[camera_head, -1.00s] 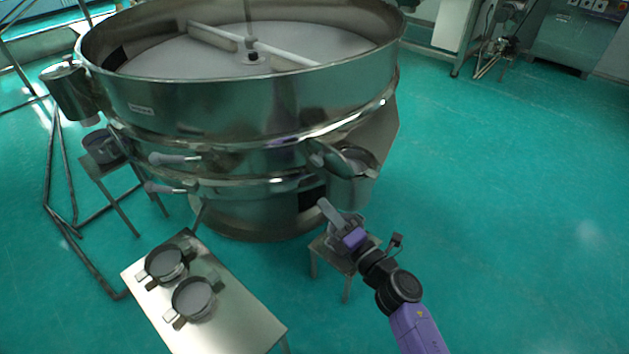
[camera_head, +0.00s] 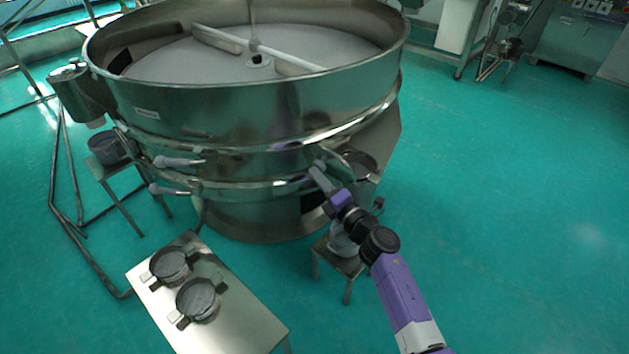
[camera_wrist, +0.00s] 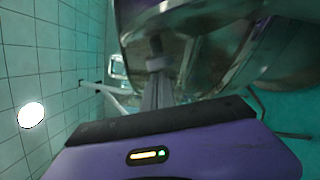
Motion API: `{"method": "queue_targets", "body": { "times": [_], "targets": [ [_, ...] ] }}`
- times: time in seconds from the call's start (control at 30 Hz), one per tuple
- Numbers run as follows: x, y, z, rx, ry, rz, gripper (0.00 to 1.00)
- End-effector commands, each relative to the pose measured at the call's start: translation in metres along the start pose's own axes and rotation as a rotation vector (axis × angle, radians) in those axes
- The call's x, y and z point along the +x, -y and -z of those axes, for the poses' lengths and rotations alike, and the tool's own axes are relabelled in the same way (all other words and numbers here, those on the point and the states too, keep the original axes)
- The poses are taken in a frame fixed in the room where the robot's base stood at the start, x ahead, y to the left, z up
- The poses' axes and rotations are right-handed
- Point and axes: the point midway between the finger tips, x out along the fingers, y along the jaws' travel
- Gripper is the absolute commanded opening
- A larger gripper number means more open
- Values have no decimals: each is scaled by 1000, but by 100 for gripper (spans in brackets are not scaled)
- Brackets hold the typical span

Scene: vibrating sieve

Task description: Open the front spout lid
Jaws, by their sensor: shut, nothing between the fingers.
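The front spout (camera_head: 370,164) juts from the lower right side of the steel sieve (camera_head: 225,105). Its dark round mouth shows beside my gripper. The spout lid is mostly hidden behind my gripper, so I cannot tell its exact angle. My gripper (camera_head: 317,173) is shut, with its tips at the left side of the spout, close to the sieve wall. I cannot tell whether they touch the lid. In the wrist view, the shut fingers (camera_wrist: 156,65) point at blurred, shiny curved metal (camera_wrist: 205,30).
A small stool (camera_head: 345,262) with a pan stands below the spout, under my arm. A steel table (camera_head: 235,320) with two pans (camera_head: 198,298) stands at the front left. Clamp handles (camera_head: 175,162) stick out from the sieve's left front. The right floor is clear.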

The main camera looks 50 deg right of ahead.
Motion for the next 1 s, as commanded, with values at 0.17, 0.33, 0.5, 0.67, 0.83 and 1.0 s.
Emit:
{"method": "queue_targets", "body": {
  "times": [0.17, 0.33, 0.5, 0.67, 0.83, 1.0],
  "targets": [
    [0, 0, 0, 0, 0, 0, 0],
    [0, -1, -1, 4, 0, 1, 0],
    [3, -9, -9, 47, -1, 13, 0],
    [6, -15, -21, 109, 0, 30, 0],
    [12, -19, -43, 126, 1, 33, 0],
    [15, -18, -56, 127, 0, 33, 0]
  ]
}}
